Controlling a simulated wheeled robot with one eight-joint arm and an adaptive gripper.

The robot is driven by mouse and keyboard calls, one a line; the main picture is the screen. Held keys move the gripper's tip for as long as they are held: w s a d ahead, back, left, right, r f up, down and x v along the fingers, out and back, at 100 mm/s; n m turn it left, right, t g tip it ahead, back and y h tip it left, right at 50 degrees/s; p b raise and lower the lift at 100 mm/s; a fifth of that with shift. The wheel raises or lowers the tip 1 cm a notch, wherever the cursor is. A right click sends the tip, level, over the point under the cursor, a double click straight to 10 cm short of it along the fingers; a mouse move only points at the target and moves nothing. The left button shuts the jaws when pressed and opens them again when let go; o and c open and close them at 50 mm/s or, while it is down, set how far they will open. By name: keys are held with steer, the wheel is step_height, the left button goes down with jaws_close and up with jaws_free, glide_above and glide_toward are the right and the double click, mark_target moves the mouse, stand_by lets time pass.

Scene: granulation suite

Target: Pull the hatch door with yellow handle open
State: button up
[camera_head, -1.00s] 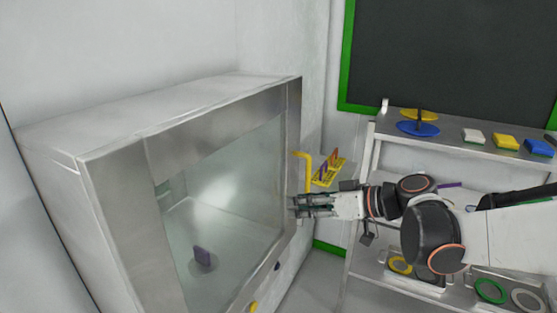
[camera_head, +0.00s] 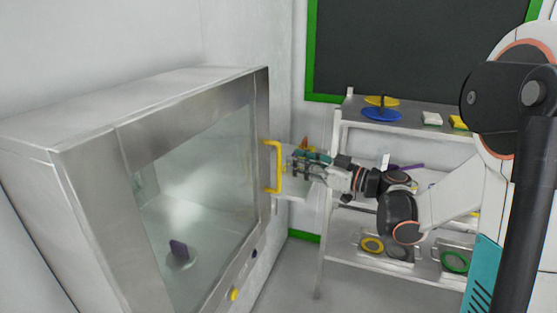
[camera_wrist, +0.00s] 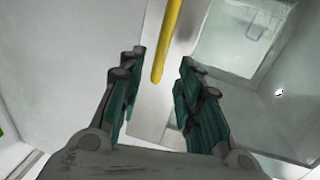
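The hatch door (camera_head: 205,185) is a large glass pane in a metal frame and looks shut. Its yellow handle (camera_head: 278,168) is an upright bar on the right edge of the frame. My gripper (camera_head: 292,164) is just right of the handle, pointing left at it. In the wrist view my gripper (camera_wrist: 163,65) is open, with teal pads on both fingers. The yellow handle (camera_wrist: 168,40) shows in the gap between the fingertips, with its end visible. No finger visibly touches it. I cannot tell how deep the handle sits between the fingers.
A dark object (camera_head: 180,250) stands inside behind the glass. A yellow button (camera_head: 234,294) and a dark button (camera_head: 254,253) are on the front below the door. A shelf rack (camera_head: 335,140) with discs and blocks stands right, below a green-framed board (camera_head: 400,50).

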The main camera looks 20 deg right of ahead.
steer(key=b+x, duration=0.1)
steer(key=x, duration=0.6)
steer(key=shift+d, duration=0.1)
jaws_close()
